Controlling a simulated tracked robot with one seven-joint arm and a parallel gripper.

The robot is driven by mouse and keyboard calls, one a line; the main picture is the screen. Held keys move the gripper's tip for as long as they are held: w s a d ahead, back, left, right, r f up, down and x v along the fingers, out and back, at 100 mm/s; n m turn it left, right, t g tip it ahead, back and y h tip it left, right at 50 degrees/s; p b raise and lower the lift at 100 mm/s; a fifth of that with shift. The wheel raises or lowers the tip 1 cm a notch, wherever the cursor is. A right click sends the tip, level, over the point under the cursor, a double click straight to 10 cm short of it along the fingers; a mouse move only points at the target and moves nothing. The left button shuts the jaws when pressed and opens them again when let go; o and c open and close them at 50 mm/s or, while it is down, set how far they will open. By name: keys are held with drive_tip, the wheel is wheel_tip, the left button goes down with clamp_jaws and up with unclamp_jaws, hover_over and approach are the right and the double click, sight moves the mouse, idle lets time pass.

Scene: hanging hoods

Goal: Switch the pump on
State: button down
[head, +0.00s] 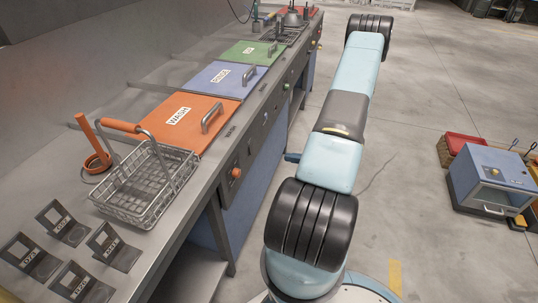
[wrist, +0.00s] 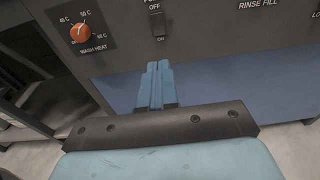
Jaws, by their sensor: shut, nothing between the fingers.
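The pump switch (wrist: 157,24) is a dark rocker on the dark front panel in the wrist view, with OFF above it and ON below. The label over it is cut off by the top edge. Which way the rocker is tipped I cannot tell. My gripper (wrist: 158,66) is shut and empty, its blue fingertips just below the switch in the picture, apart from it as far as I can tell. In the head view most of the gripper is hidden behind my arm.
An orange WASH HEAT knob (wrist: 82,33) sits left of the switch. A RINSE FILL label (wrist: 257,4) is to the right. On the bench stand a wire basket (head: 150,185) and an orange WASH lid (head: 190,116). A blue box (head: 492,178) is on the floor at right.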

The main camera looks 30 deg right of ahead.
drive_tip(key=x, duration=1.3)
drive_tip(key=shift+w+a, duration=0.2)
drive_tip(key=shift+w, duration=0.15)
drive_tip(key=shift+a, duration=0.1)
drive_tip(key=shift+f, duration=0.1)
drive_tip(key=s+d+f, duration=0.2)
drive_tip(key=s+d, duration=0.6)
drive_tip(key=s, duration=0.3)
drive_tip(key=shift+d, duration=0.35)
drive_tip(key=shift+r, duration=0.1)
